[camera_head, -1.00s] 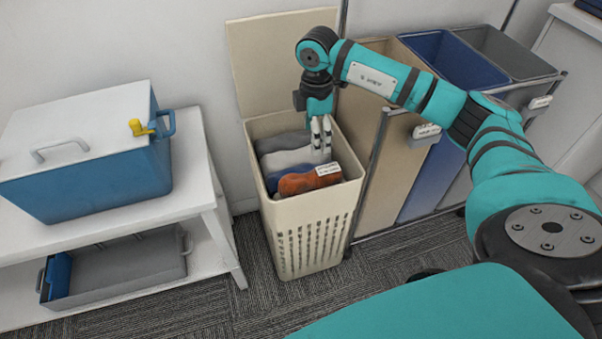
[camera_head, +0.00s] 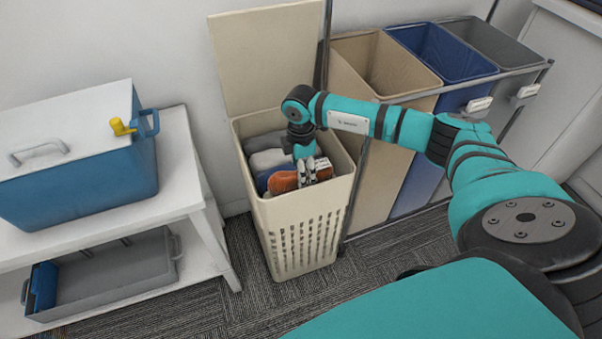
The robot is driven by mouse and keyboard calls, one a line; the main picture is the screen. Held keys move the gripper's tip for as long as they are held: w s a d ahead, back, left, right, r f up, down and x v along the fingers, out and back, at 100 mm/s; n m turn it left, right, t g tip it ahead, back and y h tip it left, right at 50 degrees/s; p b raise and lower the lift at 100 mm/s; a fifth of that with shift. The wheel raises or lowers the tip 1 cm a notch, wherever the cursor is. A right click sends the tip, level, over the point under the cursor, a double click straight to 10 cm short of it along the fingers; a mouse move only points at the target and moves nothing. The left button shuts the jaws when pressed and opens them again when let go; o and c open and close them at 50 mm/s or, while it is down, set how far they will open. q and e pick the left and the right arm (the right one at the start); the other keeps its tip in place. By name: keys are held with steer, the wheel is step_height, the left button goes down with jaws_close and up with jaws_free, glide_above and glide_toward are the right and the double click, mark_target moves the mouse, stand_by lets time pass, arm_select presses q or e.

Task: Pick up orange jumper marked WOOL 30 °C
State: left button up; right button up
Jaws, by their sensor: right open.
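The orange jumper (camera_head: 283,182) lies rolled at the front of the open cream laundry hamper (camera_head: 305,208), with a pale label at its right end. The label's print is too small to read. My right gripper (camera_head: 307,182) points down into the hamper, open, with its fingers over the right half of the jumper and hiding part of it. I cannot tell whether the fingers touch the cloth. A dark blue garment, a light grey garment (camera_head: 268,160) and a dark grey one lie behind the jumper. My left gripper is not in view.
The hamper's raised lid (camera_head: 265,60) leans against the wall. Sorting bins, beige, blue (camera_head: 440,55) and grey, stand in a metal frame to the right. A white bench (camera_head: 150,205) with a blue box (camera_head: 85,165) is at left. Carpet is clear in front.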

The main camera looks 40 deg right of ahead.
steer(key=shift+c, duration=0.2)
steer(key=c, duration=1.1)
